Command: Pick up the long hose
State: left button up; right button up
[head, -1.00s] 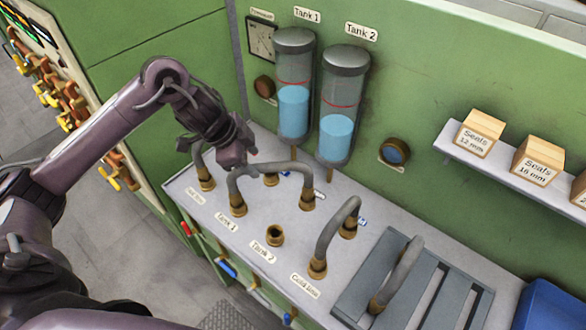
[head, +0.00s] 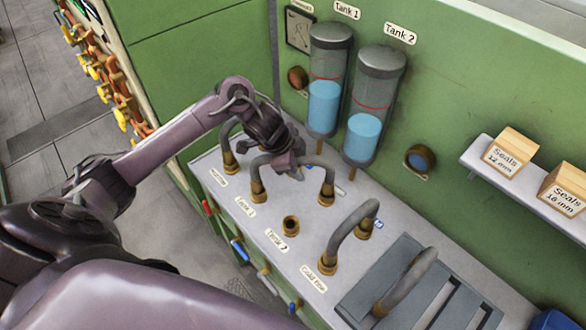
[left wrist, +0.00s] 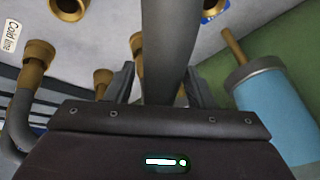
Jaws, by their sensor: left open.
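The long grey hose (head: 318,165) arches over the counter, from a brass fitting at the Tank 1 label to a brass fitting farther right. My left gripper (head: 288,165) is at the top of this arch and covers its middle. In the left wrist view the grey hose (left wrist: 166,50) runs between the two open fingers of my left gripper (left wrist: 160,88), with gaps visible beside it. Whether a finger touches it I cannot tell. My right gripper is out of view.
A shorter hose (head: 345,230) joins the Cold line fitting to a back fitting. Another hose (head: 228,132) rises at the left end. An open brass fitting (head: 290,226) stands at Tank 2. A hose (head: 410,280) lies on the grey rack (head: 365,293). Glass tanks (head: 325,100) stand behind.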

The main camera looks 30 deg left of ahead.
pick_arm(q)
jog(key=shift+s+a, duration=0.1)
jog(key=shift+f, duration=0.25)
dwell(0.3)
grip_shut()
dwell(0.4)
